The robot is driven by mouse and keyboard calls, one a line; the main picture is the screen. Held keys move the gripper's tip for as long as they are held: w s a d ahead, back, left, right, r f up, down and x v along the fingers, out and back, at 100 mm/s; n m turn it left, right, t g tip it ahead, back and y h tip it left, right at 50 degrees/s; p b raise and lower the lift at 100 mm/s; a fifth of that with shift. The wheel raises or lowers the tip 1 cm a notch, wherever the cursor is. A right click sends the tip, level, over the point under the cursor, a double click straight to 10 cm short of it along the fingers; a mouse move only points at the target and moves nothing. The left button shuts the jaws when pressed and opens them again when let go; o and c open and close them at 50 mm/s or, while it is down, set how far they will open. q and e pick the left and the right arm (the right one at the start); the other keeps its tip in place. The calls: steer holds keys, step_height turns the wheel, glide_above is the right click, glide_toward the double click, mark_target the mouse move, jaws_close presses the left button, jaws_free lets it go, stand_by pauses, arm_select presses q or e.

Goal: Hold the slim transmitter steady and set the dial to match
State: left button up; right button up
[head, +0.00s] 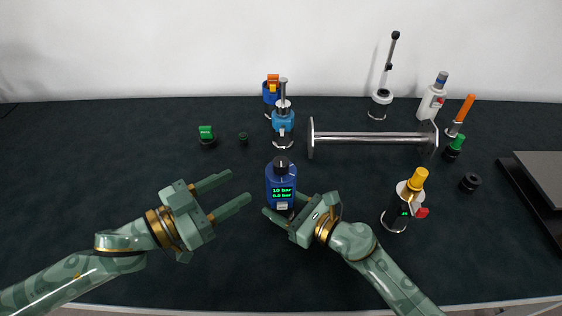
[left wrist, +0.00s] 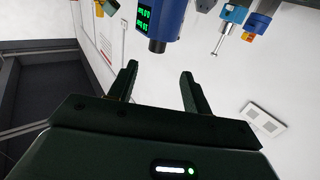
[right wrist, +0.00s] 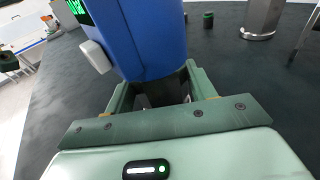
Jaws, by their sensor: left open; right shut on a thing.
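The blue transmitter (head: 281,200) stands upright in the middle of the table.
A light-blue instrument (head: 283,124) stands close behind the transmitter. A metal rail (head: 365,138) lies behind right. A black and white device with a yellow top (head: 397,213) stands right of my right gripper. A green-topped piece (head: 207,133) is back left.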

mark_target(274, 168)
arm_select(q)
steer(key=x, duration=1.2)
steer(key=shift+s+d, duration=0.1)
steer(key=shift+s, duration=0.1)
steer(key=c, duration=1)
